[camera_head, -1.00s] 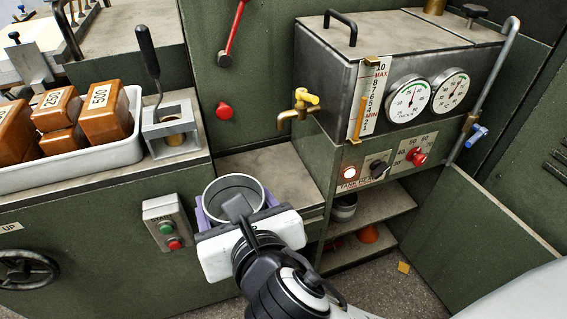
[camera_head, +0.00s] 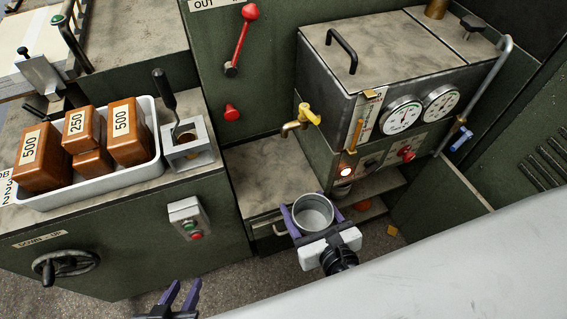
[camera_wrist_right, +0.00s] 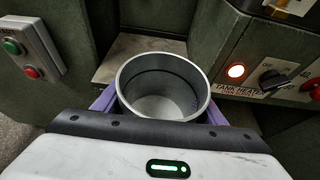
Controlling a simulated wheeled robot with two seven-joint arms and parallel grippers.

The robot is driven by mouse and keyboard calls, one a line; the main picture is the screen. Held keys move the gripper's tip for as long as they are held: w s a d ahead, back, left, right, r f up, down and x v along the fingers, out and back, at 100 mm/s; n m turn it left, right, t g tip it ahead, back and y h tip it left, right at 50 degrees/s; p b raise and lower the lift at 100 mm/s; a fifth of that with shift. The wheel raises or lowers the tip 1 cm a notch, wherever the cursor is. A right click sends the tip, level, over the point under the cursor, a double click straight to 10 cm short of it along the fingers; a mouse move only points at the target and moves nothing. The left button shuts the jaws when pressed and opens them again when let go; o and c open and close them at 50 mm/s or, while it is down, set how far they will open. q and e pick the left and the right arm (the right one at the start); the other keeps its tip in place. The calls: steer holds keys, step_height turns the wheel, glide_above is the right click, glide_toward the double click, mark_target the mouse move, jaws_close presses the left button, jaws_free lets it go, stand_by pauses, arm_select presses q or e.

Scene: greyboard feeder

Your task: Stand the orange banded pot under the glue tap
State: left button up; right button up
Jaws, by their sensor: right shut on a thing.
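A grey, open-topped metal pot (camera_head: 313,213) is held upright between the purple fingers of my right gripper (camera_head: 312,216). It looks empty, and its inside shows in the right wrist view (camera_wrist_right: 165,88). No orange band shows on it; its outer wall is mostly hidden by the fingers and the viewing angle. The brass glue tap (camera_head: 292,128) with a yellow handle is on the tank's left side. The pot is in front of the tap and lower in the head view, by the front edge of the ledge (camera_head: 268,170). My left gripper (camera_head: 180,294) is open and empty at the bottom edge.
The ledge under the tap is bare. A shelf (camera_head: 375,185) to its right holds a pot (camera_head: 343,188) and an orange item (camera_head: 362,205), partly hidden. A white tray (camera_head: 155,140) of brown blocks stands at left. A start/stop box (camera_head: 188,216) sticks out from the left cabinet.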

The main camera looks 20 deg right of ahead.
glide_above(280, 166)
step_height(280, 166, down, 3)
steer(key=shift+f+b, duration=0.1)
steer(key=shift+b, duration=1)
steer(key=shift+f, duration=0.25)
steer(key=shift+r, duration=0.1)
steer(key=shift+f, duration=0.2)
steer(key=o, duration=1.2)
steer(key=shift+c, duration=0.2)
arm_select(q)
steer(key=shift+w+d+f, duration=0.15)
steer(key=shift+d+f, duration=0.05)
steer(key=shift+f, duration=0.5)
